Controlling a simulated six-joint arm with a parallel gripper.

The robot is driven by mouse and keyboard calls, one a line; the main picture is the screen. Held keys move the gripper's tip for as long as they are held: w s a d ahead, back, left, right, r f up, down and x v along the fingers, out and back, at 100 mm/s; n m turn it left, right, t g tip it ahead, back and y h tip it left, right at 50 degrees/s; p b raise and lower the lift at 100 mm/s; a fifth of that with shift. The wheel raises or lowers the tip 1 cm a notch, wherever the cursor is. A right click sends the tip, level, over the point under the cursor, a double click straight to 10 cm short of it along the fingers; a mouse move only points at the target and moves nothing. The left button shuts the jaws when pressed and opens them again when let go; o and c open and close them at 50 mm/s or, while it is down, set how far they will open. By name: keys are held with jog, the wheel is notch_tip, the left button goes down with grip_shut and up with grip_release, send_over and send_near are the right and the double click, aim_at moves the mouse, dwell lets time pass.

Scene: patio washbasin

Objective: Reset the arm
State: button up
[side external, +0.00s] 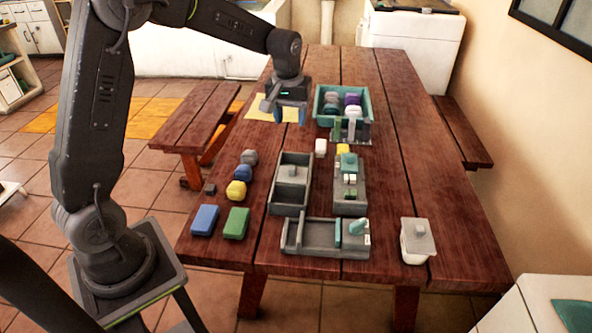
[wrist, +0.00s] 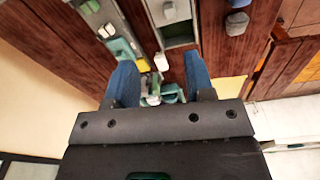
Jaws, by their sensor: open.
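My gripper (side external: 290,113) is open, with its two blue fingers apart and nothing seen held between them. It hangs over the far left part of the wooden table, above a yellow sheet (side external: 256,105) and left of a teal bin. In the wrist view its fingers (wrist: 160,82) point toward the table, with a white block (wrist: 161,62) and part of a teal container showing between and beyond them. My arm is bent, reaching out over the table from the left.
The wooden table (side external: 400,120) holds a teal bin (side external: 318,103) of coloured pieces, grey trays (side external: 272,190) (side external: 325,250), blue (side external: 204,220) and green (side external: 236,223) blocks, several rounded pieces at left and a white container (side external: 416,245) at front right. Benches flank it. The table's right side is mostly clear.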

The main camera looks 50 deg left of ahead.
jog(key=s+d+r+m+t, duration=0.1)
jog(key=s+d+r+m, duration=0.1)
jog(key=s+d+r, duration=0.4)
jog(key=s+d+r+m+t, duration=0.2)
jog(key=s+r, duration=0.2)
jog(key=s, duration=0.3)
jog(key=s+d+f+m+t, duration=0.1)
jog(key=s+d+m, duration=0.2)
jog(key=s, duration=0.9)
jog(key=shift+d+m+t, duration=0.3)
jog(key=shift+d, duration=0.15)
